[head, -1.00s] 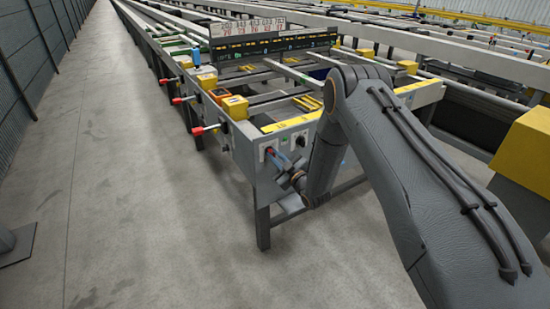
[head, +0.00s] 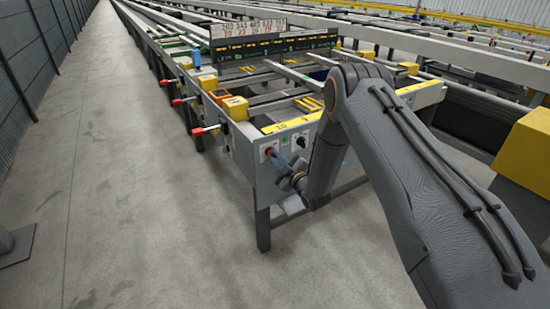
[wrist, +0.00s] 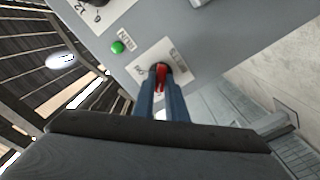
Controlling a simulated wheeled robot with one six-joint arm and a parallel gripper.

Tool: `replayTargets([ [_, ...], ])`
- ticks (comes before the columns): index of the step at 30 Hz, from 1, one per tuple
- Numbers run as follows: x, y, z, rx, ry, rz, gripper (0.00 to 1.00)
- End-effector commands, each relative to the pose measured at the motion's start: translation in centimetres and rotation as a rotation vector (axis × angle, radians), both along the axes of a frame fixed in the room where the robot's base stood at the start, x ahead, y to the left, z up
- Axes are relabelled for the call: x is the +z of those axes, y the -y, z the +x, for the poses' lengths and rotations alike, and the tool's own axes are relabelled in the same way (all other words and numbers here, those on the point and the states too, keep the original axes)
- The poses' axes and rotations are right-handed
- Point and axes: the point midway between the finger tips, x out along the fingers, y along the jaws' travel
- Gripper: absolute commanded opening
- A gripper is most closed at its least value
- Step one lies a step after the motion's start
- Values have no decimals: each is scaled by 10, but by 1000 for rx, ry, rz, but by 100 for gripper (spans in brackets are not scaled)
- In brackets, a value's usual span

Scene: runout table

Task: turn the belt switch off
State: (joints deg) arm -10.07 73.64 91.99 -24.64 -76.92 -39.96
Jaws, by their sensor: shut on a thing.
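The belt switch is a small red lever (wrist: 160,74) on a white labelled plate (wrist: 144,67) on the grey control panel (wrist: 205,45). In the wrist view my gripper (wrist: 162,92) has its blue fingers closed on the red lever, one on each side. The fingers hide part of the lever and plate, so I cannot clearly read which way it points. In the head view the red switch (head: 268,153) shows at the left of the table's end panel (head: 262,180), with my gripper (head: 277,160) against it.
A green RUN lamp (wrist: 117,47) sits beside the switch, with a numbered dial (wrist: 92,3) beyond it. Red-tipped levers (head: 198,131) and yellow boxes (head: 236,108) line the table's left side. The concrete floor (head: 130,200) to the left is clear.

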Motion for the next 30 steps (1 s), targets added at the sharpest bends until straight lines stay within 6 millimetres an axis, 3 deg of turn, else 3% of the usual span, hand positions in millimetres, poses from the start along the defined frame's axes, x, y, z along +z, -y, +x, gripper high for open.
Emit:
replayTargets([
  [1, -1, 0, -1, 0, -1, -2, 0],
  [2, -1, 0, -1, 0, -1, -2, 15],
  [5, -1, 0, 0, 0, -1, -1, 30],
  [16, 0, 3, -4, 0, -2, 0, 30],
  [30, -1, 41, -59, -1, -2, 0, 30],
])
